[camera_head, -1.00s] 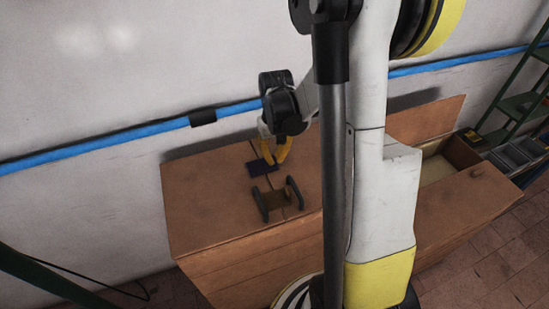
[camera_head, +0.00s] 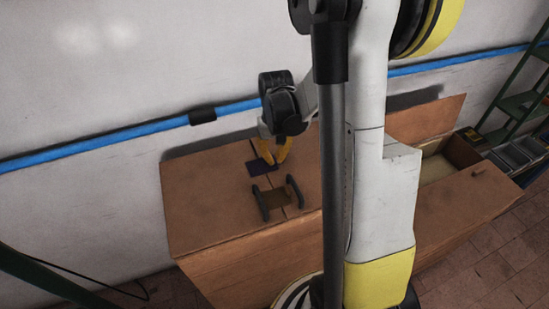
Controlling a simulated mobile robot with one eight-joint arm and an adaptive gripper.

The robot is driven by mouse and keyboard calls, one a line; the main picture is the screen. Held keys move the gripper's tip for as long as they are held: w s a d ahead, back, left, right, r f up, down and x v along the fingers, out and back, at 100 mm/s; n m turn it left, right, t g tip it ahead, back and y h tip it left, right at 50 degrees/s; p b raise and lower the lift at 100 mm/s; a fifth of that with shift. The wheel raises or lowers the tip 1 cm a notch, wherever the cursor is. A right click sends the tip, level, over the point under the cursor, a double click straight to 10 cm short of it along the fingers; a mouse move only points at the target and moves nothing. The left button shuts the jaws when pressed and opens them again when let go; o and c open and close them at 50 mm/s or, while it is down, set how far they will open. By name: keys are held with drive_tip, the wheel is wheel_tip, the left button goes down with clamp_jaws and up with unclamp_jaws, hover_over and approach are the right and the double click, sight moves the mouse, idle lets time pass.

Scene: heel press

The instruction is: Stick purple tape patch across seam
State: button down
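The dark purple tape patch (camera_head: 257,169) lies on top of a brown cardboard box (camera_head: 205,205), across or close beside the seam (camera_head: 253,149) that runs along the box top. My gripper (camera_head: 273,162) points down with its yellow fingertips at the patch's right part, very near or touching it. The fingers cover some of the patch. Whether they are shut together or slightly apart is too small to tell.
An open box (camera_head: 455,153) is at right, beyond my arm. A blue pipe (camera_head: 110,145) runs along the wall behind. The box top's left side is clear.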

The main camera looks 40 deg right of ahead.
sight(274, 158)
idle(0.8)
drive_tip(key=c, duration=1)
unclamp_jaws()
drive_tip(key=shift+r+p, duration=2.35)
drive_tip(key=shift+r, duration=1.1)
drive_tip(key=shift+a+r, duration=0.3)
drive_tip(key=s+a+r+n+t+b, duration=0.1)
drive_tip(key=s+a+r+t+b, duration=0.1)
drive_tip(key=a, duration=0.6)
drive_tip(key=s+a+r+n+t+b, duration=0.2)
drive_tip(key=s+a+r+t+b, duration=0.1)
drive_tip(key=s+a+r+t, duration=0.2)
drive_tip(key=s+a+r, duration=0.1)
drive_tip(key=s+a, duration=0.1)
drive_tip(key=a, duration=0.1)
drive_tip(key=shift+s+a+r, duration=0.35)
drive_tip(key=shift+r, duration=0.05)
